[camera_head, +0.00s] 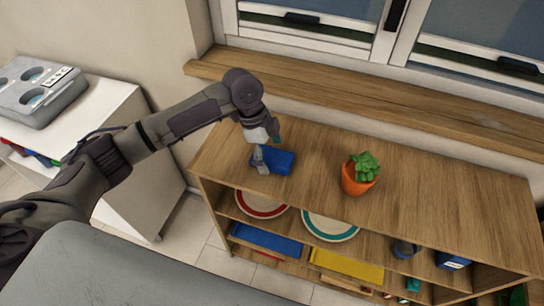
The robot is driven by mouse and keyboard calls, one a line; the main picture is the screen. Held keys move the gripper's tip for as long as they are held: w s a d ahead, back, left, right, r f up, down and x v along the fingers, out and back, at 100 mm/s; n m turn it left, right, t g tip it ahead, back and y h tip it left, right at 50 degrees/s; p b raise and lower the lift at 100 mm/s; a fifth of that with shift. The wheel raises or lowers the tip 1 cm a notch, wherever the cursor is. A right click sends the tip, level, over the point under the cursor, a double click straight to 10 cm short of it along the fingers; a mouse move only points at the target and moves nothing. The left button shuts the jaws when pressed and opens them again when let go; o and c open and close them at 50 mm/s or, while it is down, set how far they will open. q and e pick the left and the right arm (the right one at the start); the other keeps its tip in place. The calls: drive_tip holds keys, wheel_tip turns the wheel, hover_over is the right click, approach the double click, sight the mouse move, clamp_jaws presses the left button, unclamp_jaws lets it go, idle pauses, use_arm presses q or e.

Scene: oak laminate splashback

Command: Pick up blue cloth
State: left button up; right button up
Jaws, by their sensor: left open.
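A small folded blue cloth (284,161) lies on the wooden top of a low shelf unit, near its left end. My left gripper (268,156) is open and points down at the left side of the cloth. One finger stands in front of the cloth and another part shows behind it. I cannot tell whether the fingers touch the cloth. My right gripper is out of view.
A green plant in an orange pot (358,178) stands to the right of the cloth on the shelf unit (440,205). Plates and coloured items fill the lower shelves. A window sill (370,100) runs behind. A white cabinet (120,150) stands at left.

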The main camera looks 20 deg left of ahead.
sight(280, 157)
use_arm(q)
drive_tip(key=c, duration=1.2)
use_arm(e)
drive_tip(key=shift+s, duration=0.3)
use_arm(q)
drive_tip(key=shift+r, duration=0.5)
drive_tip(key=r, duration=0.2)
drive_tip(key=d+r, duration=0.1)
drive_tip(key=shift+r+b, duration=0.35)
drive_tip(key=d+r, duration=0.2)
drive_tip(key=d, duration=0.1)
drive_tip(key=d+r, duration=0.2)
drive_tip(key=d, duration=0.2)
drive_tip(key=d+r+b, duration=0.1)
drive_tip(key=d+r, duration=0.1)
drive_tip(key=d, duration=0.1)
drive_tip(key=shift+w+d+r, duration=0.15)
drive_tip(key=shift+w+d, duration=0.1)
drive_tip(key=shift+d, duration=0.1)
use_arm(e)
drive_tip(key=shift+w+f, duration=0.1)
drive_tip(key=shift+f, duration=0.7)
